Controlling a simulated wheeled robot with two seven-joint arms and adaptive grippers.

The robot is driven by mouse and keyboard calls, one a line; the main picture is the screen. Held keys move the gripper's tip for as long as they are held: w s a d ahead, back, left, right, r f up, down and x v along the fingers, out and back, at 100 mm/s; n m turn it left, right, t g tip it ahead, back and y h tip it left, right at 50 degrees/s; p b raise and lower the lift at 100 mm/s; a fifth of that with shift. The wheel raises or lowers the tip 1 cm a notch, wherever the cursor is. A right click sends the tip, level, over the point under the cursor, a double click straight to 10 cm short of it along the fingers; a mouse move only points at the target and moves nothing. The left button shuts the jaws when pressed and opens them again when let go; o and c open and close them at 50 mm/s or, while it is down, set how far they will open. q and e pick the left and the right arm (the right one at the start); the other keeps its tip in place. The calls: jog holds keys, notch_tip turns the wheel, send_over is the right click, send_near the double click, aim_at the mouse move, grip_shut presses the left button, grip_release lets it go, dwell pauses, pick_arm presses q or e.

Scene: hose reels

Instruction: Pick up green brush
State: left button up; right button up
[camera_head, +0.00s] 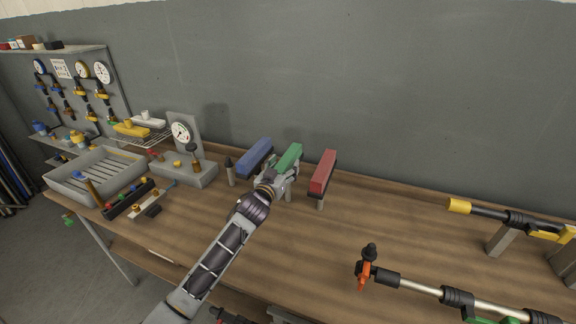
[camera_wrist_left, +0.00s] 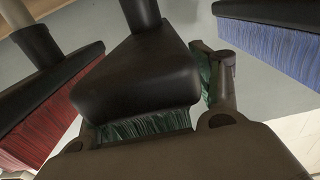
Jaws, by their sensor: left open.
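The green brush (camera_head: 290,155) stands on its post at the back of the workbench, between two other brushes. My left gripper (camera_head: 282,178) is at its near side, with the jaws open. In the left wrist view the brush's black body (camera_wrist_left: 140,75) and green bristles (camera_wrist_left: 150,124) fill the middle. One finger (camera_wrist_left: 222,85) shows to the right of the body; the other is mostly hidden behind it. I cannot tell whether the fingers touch the brush. My right gripper is not in view.
A blue brush (camera_head: 254,158) stands close on the left and a red brush (camera_head: 323,172) close on the right. A gauge stand (camera_head: 184,150) and a grey tray (camera_head: 97,178) are further left. Hose wands (camera_head: 430,288) lie at the right. The bench middle is clear.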

pick_arm(q)
jog(key=c, duration=1)
jog(key=shift+r, duration=5.1)
jog(key=shift+c, duration=0.2)
